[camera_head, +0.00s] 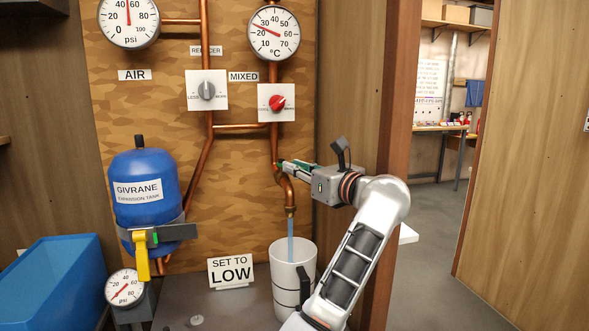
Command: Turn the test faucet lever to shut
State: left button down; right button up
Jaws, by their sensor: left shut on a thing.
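The test faucet is at the bottom of the right copper pipe, and its spout (290,211) points down. A blue stream of water (290,228) runs from it into a white bucket (280,262). My right gripper is not in view.
Above are a red MIXED knob (277,103), a grey REDUCER knob (206,90) and two gauges. A blue expansion tank (146,190) with a yellow-handled valve (142,258) stands left. A "SET TO LOW" sign (231,270) is beside the bucket. A doorway opens right.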

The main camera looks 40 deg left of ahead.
pick_arm(q)
jog(key=c, duration=2)
grip_release()
notch_tip(320, 180, up, 10)
